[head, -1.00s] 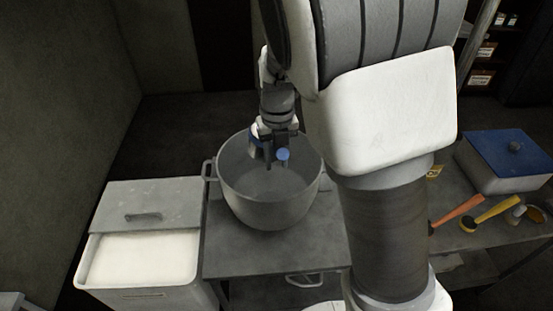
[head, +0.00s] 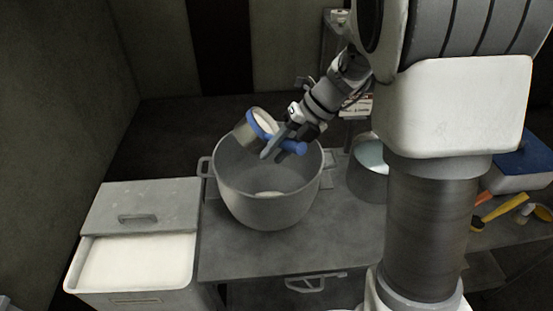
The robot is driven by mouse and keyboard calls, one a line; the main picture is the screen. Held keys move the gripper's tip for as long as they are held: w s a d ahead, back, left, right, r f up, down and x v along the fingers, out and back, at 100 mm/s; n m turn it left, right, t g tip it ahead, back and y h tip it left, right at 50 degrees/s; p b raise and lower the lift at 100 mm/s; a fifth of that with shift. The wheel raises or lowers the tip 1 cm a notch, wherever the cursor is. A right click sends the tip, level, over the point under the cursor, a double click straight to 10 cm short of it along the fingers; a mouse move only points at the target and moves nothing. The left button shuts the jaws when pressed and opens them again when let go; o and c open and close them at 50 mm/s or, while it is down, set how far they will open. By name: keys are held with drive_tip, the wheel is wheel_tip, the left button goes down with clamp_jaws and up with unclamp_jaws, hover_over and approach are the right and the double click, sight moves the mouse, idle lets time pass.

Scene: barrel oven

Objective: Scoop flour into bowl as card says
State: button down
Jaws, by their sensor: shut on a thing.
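The large grey bowl (head: 268,212) stands on the table, with a small white patch, seemingly flour, on its bottom. My gripper (head: 284,143) is above the bowl, shut on the blue handle of a scoop (head: 246,135). The scoop has a blue rim and a pale cup, is tilted over the bowl's far-left rim, and shows white inside its mouth. The flour bin (head: 135,262) at the left is open at the front and full of white flour.
A grey pot (head: 366,183) with pale contents stands right of the bowl, partly behind my arm. Orange and yellow-handled tools (head: 500,209) and a blue-lidded box (head: 522,165) lie at the right. The bin's grey lid (head: 140,212) covers its back part. The table front is clear.

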drive_tip(key=shift+a+f+y+b, duration=0.1)
drive_tip(key=shift+f+y+b, duration=0.65)
drive_tip(key=shift+y+b, duration=0.9)
drive_tip(key=shift+f+y+b, duration=0.8)
drive_tip(key=shift+y+b, duration=0.2)
drive_tip(key=shift+y, duration=1.15)
drive_tip(key=shift+a+f+y+b, duration=0.1)
drive_tip(key=shift+f+y+b, duration=0.65)
drive_tip(key=shift+y+b, duration=0.9)
drive_tip(key=shift+y+p, duration=0.25)
drive_tip(key=shift+p, duration=0.05)
drive_tip(key=shift+d, duration=0.15)
